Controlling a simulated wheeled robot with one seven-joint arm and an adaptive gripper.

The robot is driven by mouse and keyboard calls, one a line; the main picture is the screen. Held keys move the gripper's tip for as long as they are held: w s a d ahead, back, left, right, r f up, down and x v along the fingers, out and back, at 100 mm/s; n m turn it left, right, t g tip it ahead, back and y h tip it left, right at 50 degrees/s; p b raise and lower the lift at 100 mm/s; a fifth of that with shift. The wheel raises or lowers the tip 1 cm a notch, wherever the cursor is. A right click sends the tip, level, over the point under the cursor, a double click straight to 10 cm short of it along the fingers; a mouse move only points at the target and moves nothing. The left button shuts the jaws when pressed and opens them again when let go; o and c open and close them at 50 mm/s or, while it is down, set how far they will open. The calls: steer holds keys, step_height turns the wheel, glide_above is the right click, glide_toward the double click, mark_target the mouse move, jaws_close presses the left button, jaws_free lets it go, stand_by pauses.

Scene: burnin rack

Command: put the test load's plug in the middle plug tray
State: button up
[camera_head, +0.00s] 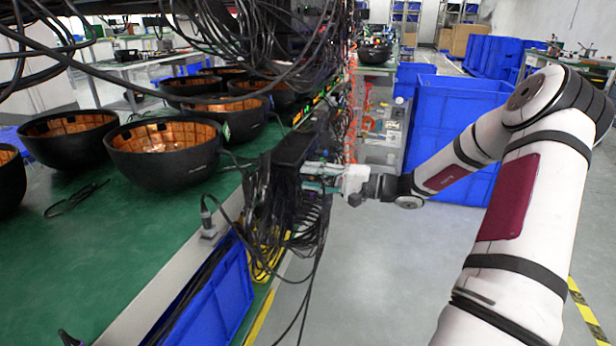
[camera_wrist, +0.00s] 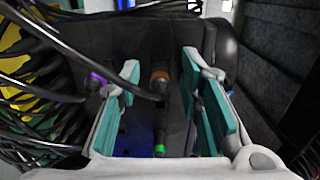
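My gripper (camera_head: 310,178) reaches from the right to the black cable bundle (camera_head: 270,200) at the rack's edge. In the wrist view its two teal-padded fingers (camera_wrist: 161,68) stand apart, with no object clamped between them. Beyond and between them, a connector with an orange ring (camera_wrist: 160,77) and one with a green ring (camera_wrist: 159,149) show against a dark surface. A purple-ringed connector (camera_wrist: 97,80) is left of the left finger. I cannot tell which connector is the test load's plug, or identify the middle plug tray.
Black bowls with copper-coloured insides (camera_head: 165,153) stand on the green bench (camera_head: 95,260). A cabled plug (camera_head: 207,224) stands at the bench edge. Blue bins (camera_head: 215,305) sit below the bench and behind my arm (camera_head: 455,110). Loose cables crowd the gripper's left; floor is open below it.

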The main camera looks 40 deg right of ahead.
stand_by(0.6)
jaws_close()
steer(key=shift+p+v, duration=0.6)
steer(key=shift+v, duration=2.4)
